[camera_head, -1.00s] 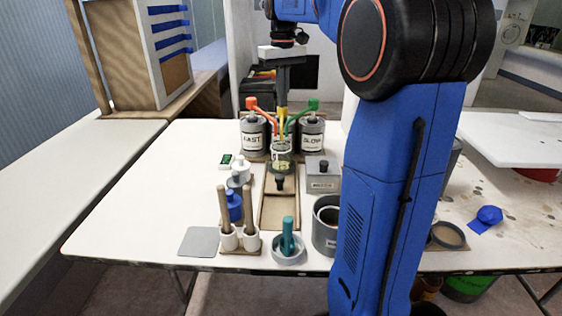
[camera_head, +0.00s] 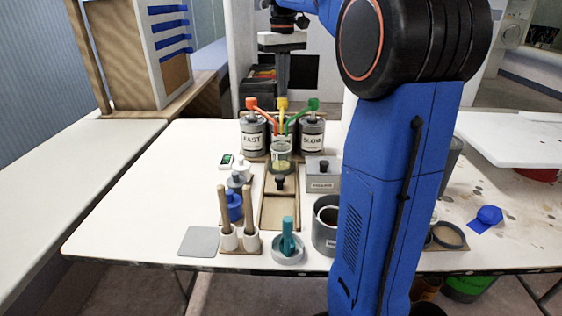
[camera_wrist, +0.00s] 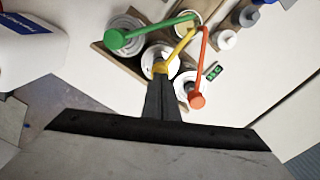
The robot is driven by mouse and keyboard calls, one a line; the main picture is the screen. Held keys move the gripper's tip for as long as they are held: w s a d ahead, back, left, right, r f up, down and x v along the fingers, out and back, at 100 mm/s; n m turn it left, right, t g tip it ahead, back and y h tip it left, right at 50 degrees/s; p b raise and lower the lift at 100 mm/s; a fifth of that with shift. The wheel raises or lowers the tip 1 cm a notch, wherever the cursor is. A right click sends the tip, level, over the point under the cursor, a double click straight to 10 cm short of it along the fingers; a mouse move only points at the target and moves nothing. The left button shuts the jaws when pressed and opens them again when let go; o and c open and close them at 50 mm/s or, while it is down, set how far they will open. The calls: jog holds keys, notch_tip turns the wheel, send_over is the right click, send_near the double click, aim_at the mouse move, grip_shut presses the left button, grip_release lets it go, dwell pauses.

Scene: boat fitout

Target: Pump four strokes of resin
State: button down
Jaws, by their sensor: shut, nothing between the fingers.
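Three pumps stand at the back of the table: a red-headed one on the can marked FAST (camera_head: 254,138), a yellow-headed one (camera_head: 282,103) in the middle, and a green-headed one on the can marked SLOW (camera_head: 312,138). Their spouts lean toward a clear cup (camera_head: 281,152) with some yellowish content low in it. My gripper (camera_head: 283,88) is shut and empty, pointing down just above the yellow head. In the wrist view the closed fingers (camera_wrist: 160,82) line up with the yellow head (camera_wrist: 160,68); whether they touch it is unclear.
The left table side is clear.

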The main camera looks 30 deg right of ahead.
aim_at(282, 99)
jog(key=shift+f, duration=0.15)
dwell(0.5)
jog(key=shift+f, duration=0.4)
jog(key=shift+f, duration=1.3)
jog(key=shift+r, duration=1.85)
jog(key=shift+f, duration=0.1)
